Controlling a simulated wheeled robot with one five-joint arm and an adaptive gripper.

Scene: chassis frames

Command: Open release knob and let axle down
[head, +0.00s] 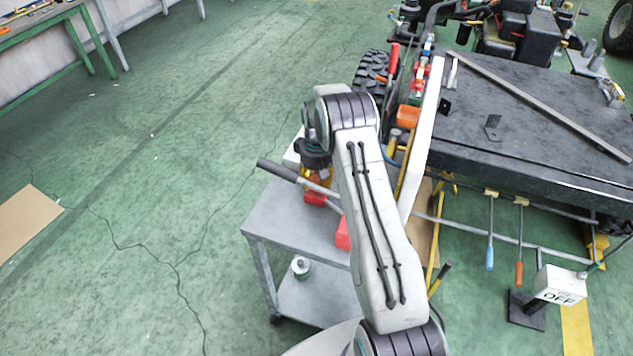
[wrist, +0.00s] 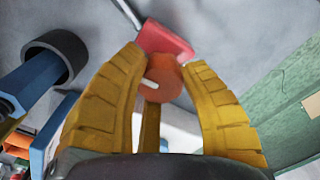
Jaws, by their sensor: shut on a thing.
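The release knob (wrist: 163,78) is a round orange-red knob with a white mark, in the middle of the wrist view. My gripper (wrist: 165,64) has its yellow fingers on both sides of it and is shut on it. In the head view my gripper (head: 318,172) points down over the grey cart, and my arm hides part of the area. A red block (wrist: 165,38) lies just beyond the knob in the wrist view. The axle cannot be made out clearly. A black tyre (head: 370,72) shows beside the chassis (head: 510,110).
A lever with a dark grip (head: 278,171) sticks out left of my gripper. The grey cart (head: 285,222) carries red parts. A blue cylinder with a dark ring (wrist: 55,62) is close to my left finger. The green floor at left is open.

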